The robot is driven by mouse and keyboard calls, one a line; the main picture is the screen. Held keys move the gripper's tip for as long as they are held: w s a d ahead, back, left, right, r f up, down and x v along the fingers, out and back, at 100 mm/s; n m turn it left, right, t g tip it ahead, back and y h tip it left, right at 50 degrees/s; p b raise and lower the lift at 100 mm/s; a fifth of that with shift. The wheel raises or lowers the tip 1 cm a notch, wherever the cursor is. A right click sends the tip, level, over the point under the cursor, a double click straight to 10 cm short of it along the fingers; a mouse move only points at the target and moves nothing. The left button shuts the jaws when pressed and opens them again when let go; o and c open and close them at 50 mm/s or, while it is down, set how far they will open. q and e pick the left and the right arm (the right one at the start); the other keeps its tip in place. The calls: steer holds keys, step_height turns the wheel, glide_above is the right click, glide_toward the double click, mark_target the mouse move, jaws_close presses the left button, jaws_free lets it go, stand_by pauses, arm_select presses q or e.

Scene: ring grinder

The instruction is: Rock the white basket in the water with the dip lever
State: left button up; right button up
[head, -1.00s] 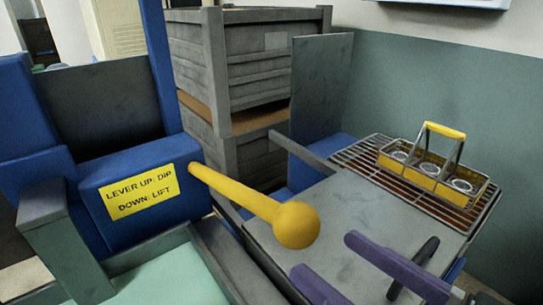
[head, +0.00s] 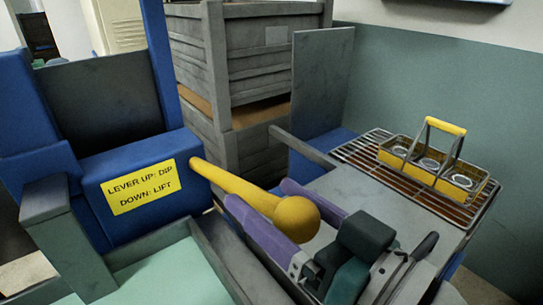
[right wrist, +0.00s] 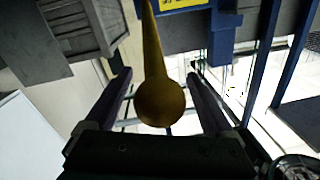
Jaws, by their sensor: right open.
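The dip lever (head: 235,187) is a yellow rod with a round ball knob (head: 297,213). It slopes slightly down from a blue housing labelled "LEVER UP: DIP, DOWN: LIFT" (head: 140,187). My right gripper (head: 258,191) is open, with one purple finger on each side of the lever. In the right wrist view the knob (right wrist: 160,102) sits between the open fingers (right wrist: 159,72), with a gap visible on both sides. I see no white basket in these frames. A pale green surface (head: 175,272), possibly the water, lies inside grey walls. My left gripper is out of view.
A yellow basket (head: 465,196) with an upright handle and several round cups stands on a wire rack (head: 352,153) at right. A grey tabletop (head: 380,195) lies before it. Grey crates (head: 265,60) are stacked behind. A thin grey panel (head: 318,90) stands beside them.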

jaws_close()
stand_by(0.6)
